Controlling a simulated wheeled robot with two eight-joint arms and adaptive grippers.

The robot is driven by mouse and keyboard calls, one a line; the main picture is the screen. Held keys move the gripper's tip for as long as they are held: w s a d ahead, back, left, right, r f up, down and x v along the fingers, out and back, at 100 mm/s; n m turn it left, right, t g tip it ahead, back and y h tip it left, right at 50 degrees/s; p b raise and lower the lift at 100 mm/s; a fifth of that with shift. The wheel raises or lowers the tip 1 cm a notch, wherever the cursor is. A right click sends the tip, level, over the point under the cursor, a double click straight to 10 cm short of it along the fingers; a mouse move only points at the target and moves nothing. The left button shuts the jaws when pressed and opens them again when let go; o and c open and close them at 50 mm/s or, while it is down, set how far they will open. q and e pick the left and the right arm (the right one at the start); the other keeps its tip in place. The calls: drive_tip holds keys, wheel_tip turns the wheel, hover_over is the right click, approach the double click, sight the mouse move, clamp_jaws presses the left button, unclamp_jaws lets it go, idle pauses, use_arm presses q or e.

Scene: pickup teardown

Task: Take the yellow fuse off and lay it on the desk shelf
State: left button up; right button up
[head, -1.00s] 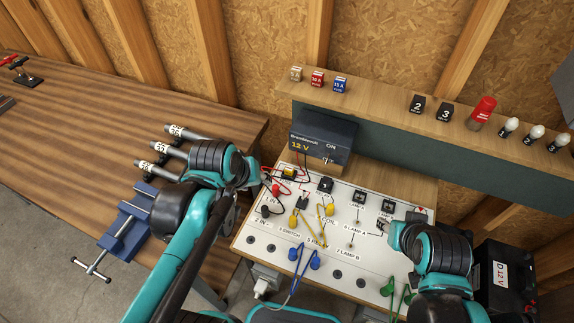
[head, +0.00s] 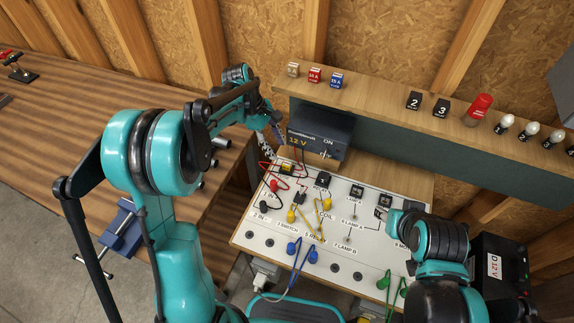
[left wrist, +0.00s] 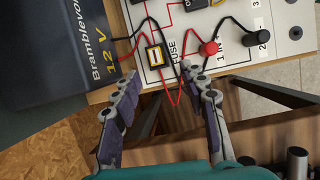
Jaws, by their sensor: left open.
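The yellow fuse (head: 286,168) sits in its holder at the upper left of the white panel. In the left wrist view the fuse (left wrist: 155,55) shows beside the word FUSE, with red and black leads around it. My left gripper (head: 272,145) is above and behind the panel's upper left corner, beside the power supply. In the left wrist view my left gripper (left wrist: 160,78) is open and empty, its fingertips apart and pointing toward the fuse. The wooden desk shelf (head: 384,92) runs along the back. My right gripper (head: 396,217) is over the panel's right side, its fingers not clear.
On the shelf stand small fuses (head: 315,75), numbered black blocks (head: 414,100), a red lamp (head: 479,108) and several bulbs. The power supply (head: 321,138) stands close to the fuse. Plugged leads (head: 302,250) crowd the white panel (head: 262,228).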

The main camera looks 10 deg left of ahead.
sight(287, 163)
use_arm(q)
drive_tip(key=f, duration=0.1)
drive_tip(key=d+f, duration=0.1)
drive_tip(key=f, duration=0.1)
drive_tip(key=shift+w+n+b, duration=0.15)
drive_tip(key=shift+n+b, duration=0.15)
drive_tip(key=shift+b, duration=0.05)
drive_tip(key=b+x, duration=0.1)
drive_tip(key=x, duration=0.1)
drive_tip(key=b+x, duration=0.1)
drive_tip(key=x, duration=0.2)
drive_tip(key=shift+w+d+f, duration=0.2)
drive_tip(key=shift+w+f, duration=0.05)
drive_tip(key=shift+r, duration=0.1)
drive_tip(key=c, duration=1)
